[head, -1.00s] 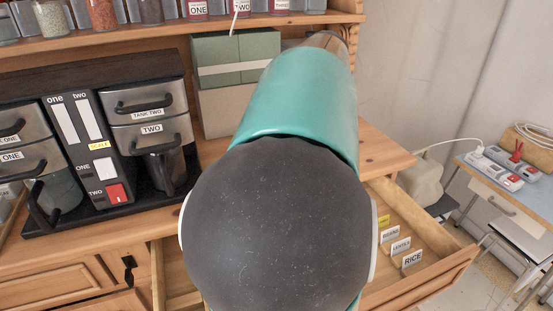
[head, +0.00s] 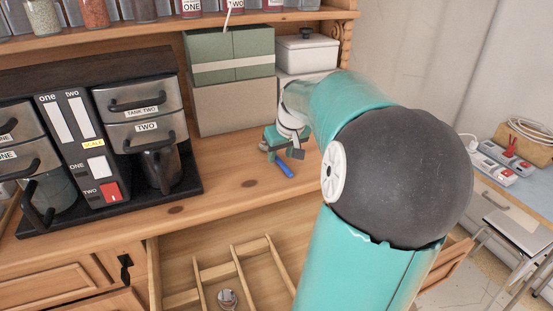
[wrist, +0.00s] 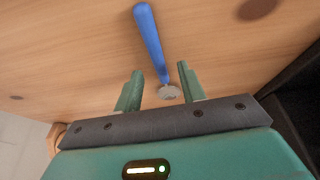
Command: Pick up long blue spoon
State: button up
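The spoon has a long blue handle (wrist: 150,38) and a pale round bowl (wrist: 170,92), and lies on the wooden dresser top (head: 232,190). In the head view the blue handle (head: 284,167) shows just in front of my gripper (head: 284,154). In the wrist view my gripper (wrist: 158,82) is open, with its green fingers apart. The bowl end appears between the fingers, and the handle points away beyond the fingertips. I see no clear contact between fingers and spoon. In the head view the bowl end is hidden by the gripper.
A green and beige box (head: 232,58) and a white lidded container (head: 306,52) stand behind my gripper. A dark coffee machine (head: 95,190) stands left. Below is an open drawer with wooden dividers (head: 238,275) and a small round object (head: 227,298).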

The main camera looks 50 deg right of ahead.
jog(key=shift+w+d+f, duration=0.1)
jog(key=shift+w+f, duration=0.15)
jog(key=shift+f, duration=0.25)
jog(key=shift+f, duration=0.1)
jog(key=shift+c, duration=0.4)
grip_shut()
